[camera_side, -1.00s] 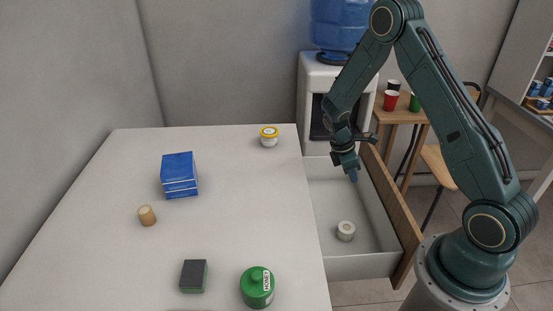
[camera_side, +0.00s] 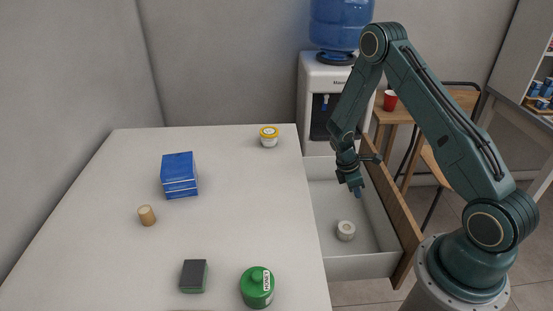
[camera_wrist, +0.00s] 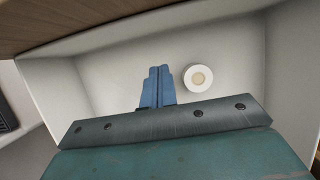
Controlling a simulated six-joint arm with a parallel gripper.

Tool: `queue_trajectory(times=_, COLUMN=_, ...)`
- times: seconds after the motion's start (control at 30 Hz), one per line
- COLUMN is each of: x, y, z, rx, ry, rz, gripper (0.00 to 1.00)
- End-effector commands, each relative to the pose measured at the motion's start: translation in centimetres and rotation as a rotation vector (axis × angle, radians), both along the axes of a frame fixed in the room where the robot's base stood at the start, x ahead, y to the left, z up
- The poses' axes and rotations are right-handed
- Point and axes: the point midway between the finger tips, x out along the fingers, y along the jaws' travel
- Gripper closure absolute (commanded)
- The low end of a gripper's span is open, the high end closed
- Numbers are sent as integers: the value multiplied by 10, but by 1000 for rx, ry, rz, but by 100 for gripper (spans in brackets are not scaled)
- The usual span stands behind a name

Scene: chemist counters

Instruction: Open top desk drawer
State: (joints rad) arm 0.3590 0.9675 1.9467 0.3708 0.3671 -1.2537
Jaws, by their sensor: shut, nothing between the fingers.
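The top desk drawer (camera_side: 366,266) stands pulled out from the right side of the white desk, its wooden front (camera_side: 398,213) facing right. A small round white roll (camera_side: 346,231) with a tan centre lies on the drawer floor; it also shows in the wrist view (camera_wrist: 198,79). My gripper (camera_side: 357,191) is over the open drawer, inside the line of its front, with the fingers pointing down. In the wrist view the blue fingers (camera_wrist: 157,84) are together and empty, left of the roll. No handle is visible on the drawer front.
On the desk top (camera_side: 240,190) are a blue box stack (camera_side: 179,175), a yellow-lidded jar (camera_side: 269,136), a cork-like piece (camera_side: 147,215), a dark sponge (camera_side: 193,276) and a green honey jar (camera_side: 257,287). A water dispenser (camera_side: 312,90) stands behind the drawer.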

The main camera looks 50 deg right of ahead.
Motion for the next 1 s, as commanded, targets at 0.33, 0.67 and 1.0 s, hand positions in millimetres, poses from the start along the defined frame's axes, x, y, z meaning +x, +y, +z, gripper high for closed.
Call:
queue_trajectory(times=0.33, x=-20, y=-20, z=-30, rx=0, ry=0, rz=-4, gripper=100)
queue_trajectory(times=0.67, x=-36, y=-36, z=-29, rx=1, ry=0, rz=0, gripper=100)
queue_trajectory(times=1.0, x=-37, y=-37, z=-29, rx=0, ry=0, rz=1, gripper=100)
